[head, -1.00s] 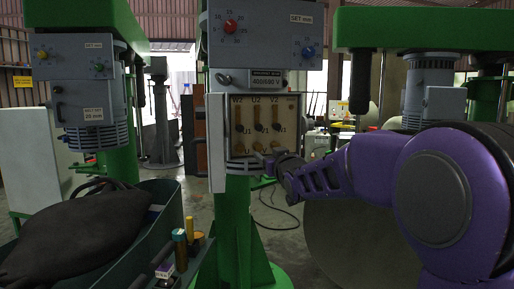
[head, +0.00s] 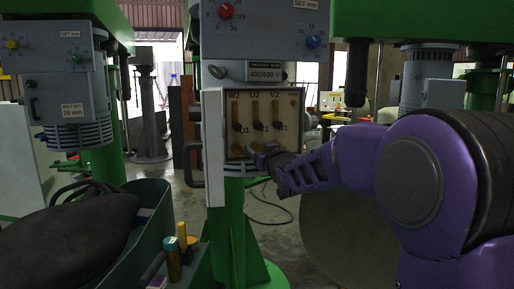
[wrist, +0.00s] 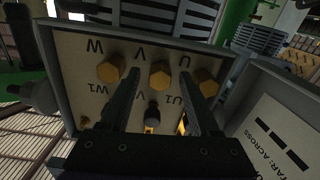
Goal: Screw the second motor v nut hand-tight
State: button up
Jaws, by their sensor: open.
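In the wrist view, three brass hex nuts sit in a row on the panel (wrist: 75,55): the W nut (wrist: 110,72), the middle V nut (wrist: 160,75) and the U nut (wrist: 206,82). My gripper (wrist: 161,74) is open, with one finger on each side of the V nut. I cannot tell whether the fingers touch it.
The box's open door (head: 213,150) stands at its left. A dark stud (wrist: 152,113) lies between my fingers, below the V nut. A labelled cover (wrist: 270,130) is at the right in the wrist view. A green bin (head: 150,215) with a black bag (head: 65,245) stands at lower left.

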grip_shut()
dwell(0.3)
dwell(0.3)
jog(key=m, duration=0.5)
jog(key=shift+r+m+p, duration=0.1)
jog(key=shift+m+p, duration=0.3)
jog(key=m, duration=0.6)
jog(key=shift+d+p, duration=0.1)
jog(key=shift+p, duration=0.25)
jog(key=m, duration=0.6)
jog(key=shift+m, duration=0.3)
jog(key=m+b, duration=0.1)
jog(key=m, duration=0.4)
jog(key=shift+m+b, duration=0.3)
